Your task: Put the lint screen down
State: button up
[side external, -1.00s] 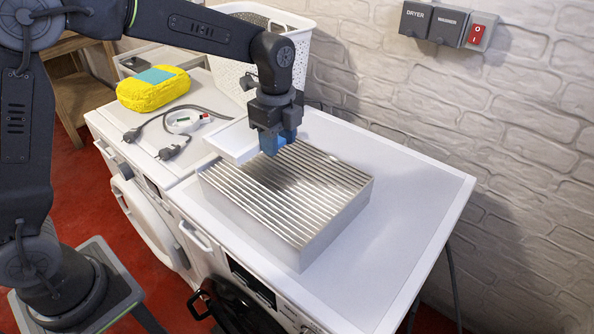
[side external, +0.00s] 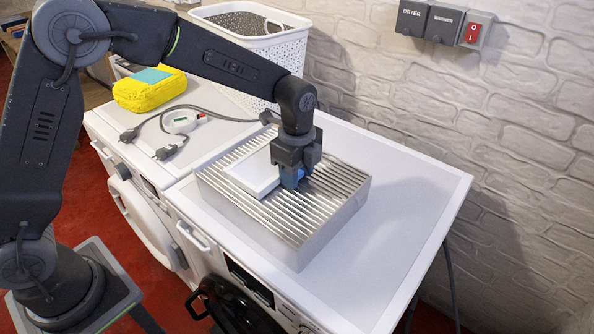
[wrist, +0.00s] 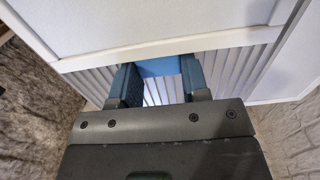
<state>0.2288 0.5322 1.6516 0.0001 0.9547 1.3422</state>
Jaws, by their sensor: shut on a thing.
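The lint screen (side external: 252,178) is a flat white framed panel with a blue tab at one edge. My gripper (side external: 291,180) is shut on the blue tab, and the panel extends left from it, low over a silver ribbed block (side external: 325,190). I cannot tell whether the panel touches the ribs. In the wrist view the blue tab (wrist: 160,67) sits between the two blue fingers of my gripper (wrist: 158,84), and the white frame (wrist: 150,50) spans the top. The ribs show beneath the tab.
The block stands on a white machine top (side external: 410,190) with clear room to its right. A brick wall with a switch panel (side external: 438,22) stands behind.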

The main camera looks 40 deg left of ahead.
jog(key=shift+f, duration=0.15)
jog(key=o, duration=1)
notch_tip(320, 180, up, 12)
jog(key=shift+r, duration=0.25)
